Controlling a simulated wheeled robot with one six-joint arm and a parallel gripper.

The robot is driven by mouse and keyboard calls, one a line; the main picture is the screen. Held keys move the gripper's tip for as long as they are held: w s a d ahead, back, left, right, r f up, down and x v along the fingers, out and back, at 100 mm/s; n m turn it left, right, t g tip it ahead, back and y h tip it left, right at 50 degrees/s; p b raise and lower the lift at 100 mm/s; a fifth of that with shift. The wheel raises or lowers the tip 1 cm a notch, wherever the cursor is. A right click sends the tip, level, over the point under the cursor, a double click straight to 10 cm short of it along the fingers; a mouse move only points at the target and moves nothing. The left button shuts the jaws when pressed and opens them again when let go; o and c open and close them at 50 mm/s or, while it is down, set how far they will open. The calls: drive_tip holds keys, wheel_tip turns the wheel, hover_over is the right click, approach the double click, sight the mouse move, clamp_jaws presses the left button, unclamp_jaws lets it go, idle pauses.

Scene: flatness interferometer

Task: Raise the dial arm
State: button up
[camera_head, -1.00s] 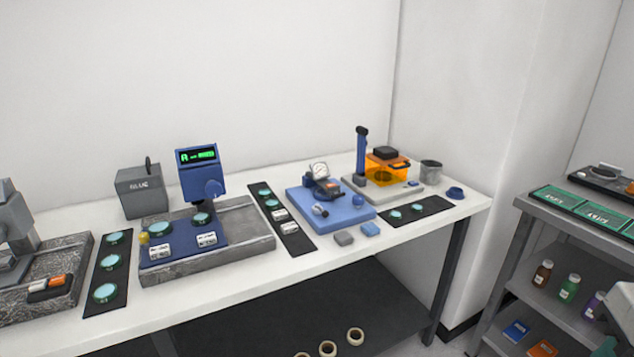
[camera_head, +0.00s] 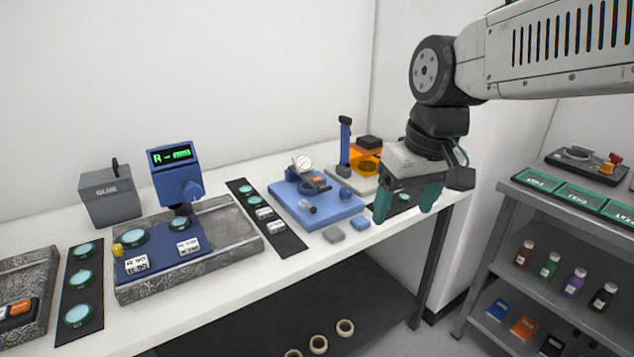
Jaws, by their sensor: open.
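A round white dial gauge (camera_head: 302,162) stands at the back of a blue plate (camera_head: 330,212) on the bench. My gripper (camera_head: 404,206) hangs to the right of the blue plate, fingers pointing down. Its two green fingers are apart with nothing between them.
A blue post (camera_head: 345,142) and an orange box (camera_head: 366,162) stand behind the plate. A dark disc strip (camera_head: 288,240) lies left. A shelf cart (camera_head: 572,220) stands right.

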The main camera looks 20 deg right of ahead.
drive_tip(key=w+f+n, duration=0.1)
drive_tip(key=w, duration=1.6)
drive_tip(key=n+t, duration=0.1)
drive_tip(key=t, duration=0.1)
approach(324, 187)
drive_tip(key=shift+y, duration=0.4)
drive_tip(key=x, duration=0.7)
drive_tip(key=shift+w+d+f, duration=0.1)
drive_tip(key=shift+d+f, duration=0.15)
drive_tip(key=shift+c, duration=0.3)
